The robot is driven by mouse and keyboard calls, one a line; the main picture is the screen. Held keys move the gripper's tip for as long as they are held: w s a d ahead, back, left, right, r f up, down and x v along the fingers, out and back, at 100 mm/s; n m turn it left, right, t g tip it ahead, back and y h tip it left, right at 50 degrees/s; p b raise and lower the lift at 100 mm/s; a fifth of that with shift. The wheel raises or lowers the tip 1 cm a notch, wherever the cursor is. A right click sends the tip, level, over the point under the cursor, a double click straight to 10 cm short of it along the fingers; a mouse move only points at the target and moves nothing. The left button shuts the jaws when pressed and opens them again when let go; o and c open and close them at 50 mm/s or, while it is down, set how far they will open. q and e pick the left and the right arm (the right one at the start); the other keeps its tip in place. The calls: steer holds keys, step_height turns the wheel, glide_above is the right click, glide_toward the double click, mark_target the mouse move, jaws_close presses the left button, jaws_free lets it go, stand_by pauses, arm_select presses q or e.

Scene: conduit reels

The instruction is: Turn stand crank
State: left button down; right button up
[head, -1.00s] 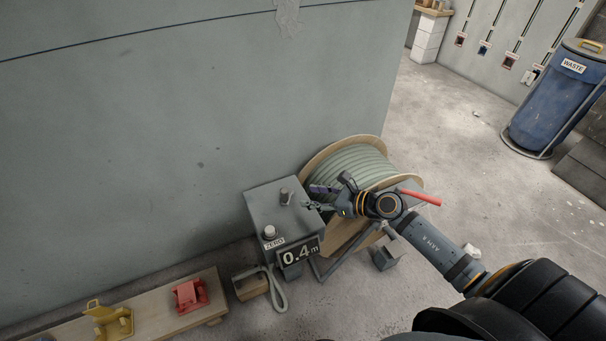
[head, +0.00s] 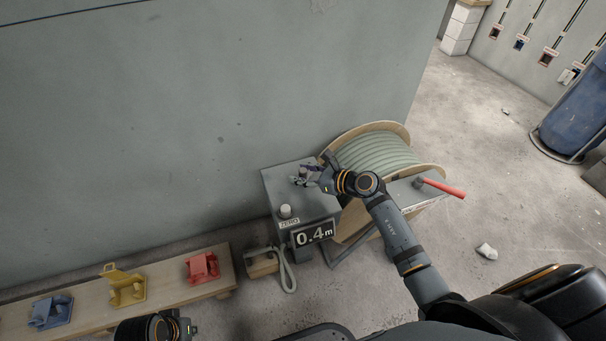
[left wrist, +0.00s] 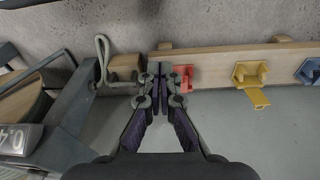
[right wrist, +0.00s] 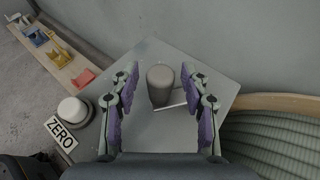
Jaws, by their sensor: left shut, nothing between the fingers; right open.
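The stand crank's red handle (head: 444,189) sticks out to the right from the grey reel stand (head: 405,197), beside the wooden reel of pale green conduit (head: 375,152). My right gripper (head: 305,179) is over the grey meter box (head: 276,185), left of the reel and away from the crank. In the right wrist view it is open (right wrist: 162,98), its fingers on either side of a grey knob (right wrist: 160,82) without visibly gripping it. My left gripper (left wrist: 160,82) is shut and empty, above the floor near the wooden rail; the crank is outside both wrist views.
The meter box carries a white ZERO button (head: 285,210) and a display (head: 313,235) reading 0.4 m. A wooden rail (head: 215,286) holds red, yellow and blue brackets. A blue bin (head: 570,118) stands at the right; floor between is mostly clear.

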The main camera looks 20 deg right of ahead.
jaws_close()
arm_select(q)
steer(key=shift+r, duration=0.1)
